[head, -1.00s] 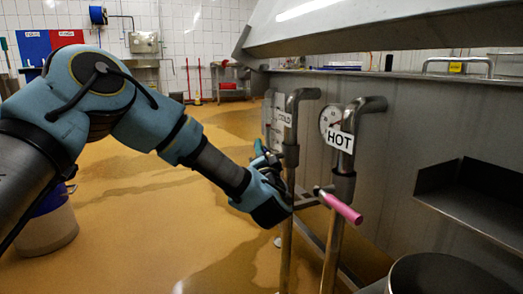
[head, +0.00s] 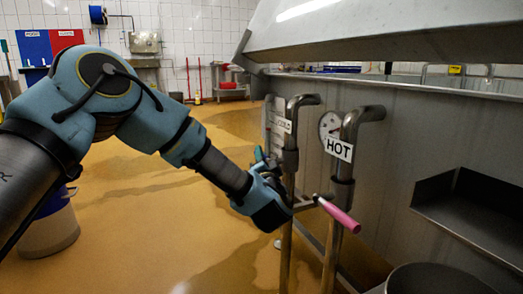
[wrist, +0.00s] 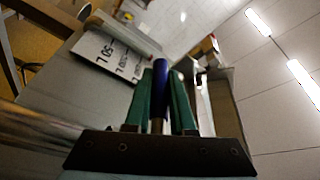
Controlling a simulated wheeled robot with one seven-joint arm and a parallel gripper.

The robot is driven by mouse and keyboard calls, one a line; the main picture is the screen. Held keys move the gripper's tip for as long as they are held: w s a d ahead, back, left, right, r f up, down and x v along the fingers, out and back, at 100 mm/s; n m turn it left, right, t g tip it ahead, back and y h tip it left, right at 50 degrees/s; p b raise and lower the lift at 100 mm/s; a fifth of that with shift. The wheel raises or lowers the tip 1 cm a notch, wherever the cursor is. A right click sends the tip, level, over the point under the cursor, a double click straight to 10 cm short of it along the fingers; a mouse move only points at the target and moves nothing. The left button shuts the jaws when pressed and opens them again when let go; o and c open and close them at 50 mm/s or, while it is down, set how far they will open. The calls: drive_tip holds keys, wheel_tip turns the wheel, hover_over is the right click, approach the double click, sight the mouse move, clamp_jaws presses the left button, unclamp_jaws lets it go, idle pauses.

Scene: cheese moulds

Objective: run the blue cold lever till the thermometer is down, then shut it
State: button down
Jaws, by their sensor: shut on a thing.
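My gripper (head: 262,158) reaches the cold pipe (head: 290,163) in the head view, under the COLD sign (head: 281,124). In the wrist view its green fingers (wrist: 160,95) are shut on the blue cold lever (wrist: 161,73), one on each side. In the head view my gripper hides most of that lever. The thermometer (head: 328,122) is a round white dial with red on it, partly covered by the hot pipe and its HOT sign (head: 339,149). I cannot read its needle clearly. The water outlet is not visible.
The pink hot lever (head: 338,214) sticks out right of my gripper. A metal shelf (head: 470,215) and a round steel vessel (head: 438,278) stand at the right. A white bucket (head: 50,233) is on the wet floor at left. A level plate (wrist: 108,55) shows in the wrist view.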

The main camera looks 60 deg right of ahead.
drive_tip(key=g+y+p, duration=0.1)
drive_tip(key=y+p, duration=0.1)
drive_tip(key=p, duration=0.5)
drive_tip(key=shift+s+f+n, duration=0.1)
drive_tip(key=shift+s+n, duration=0.05)
drive_tip(key=shift+n, duration=0.25)
drive_tip(key=p, duration=0.2)
drive_tip(key=f+g+y+p, duration=0.1)
drive_tip(key=p, duration=0.1)
drive_tip(key=n+g+y+p, duration=0.1)
drive_tip(key=p, duration=0.2)
drive_tip(key=shift+s+a+f, duration=0.25)
drive_tip(key=shift+f, duration=0.05)
drive_tip(key=s+a+f+n+g+y+p, duration=0.2)
drive_tip(key=g+y+p, duration=0.4)
drive_tip(key=p, duration=1.7)
drive_tip(key=shift+s+a+f+g, duration=0.35)
drive_tip(key=shift+s+f+g, duration=0.25)
drive_tip(key=shift+s+f, duration=0.4)
drive_tip(key=shift+w+f+y, duration=0.15)
drive_tip(key=shift+y, duration=0.15)
drive_tip(key=c, duration=0.8)
unclamp_jaws()
drive_tip(key=shift+o, duration=0.2)
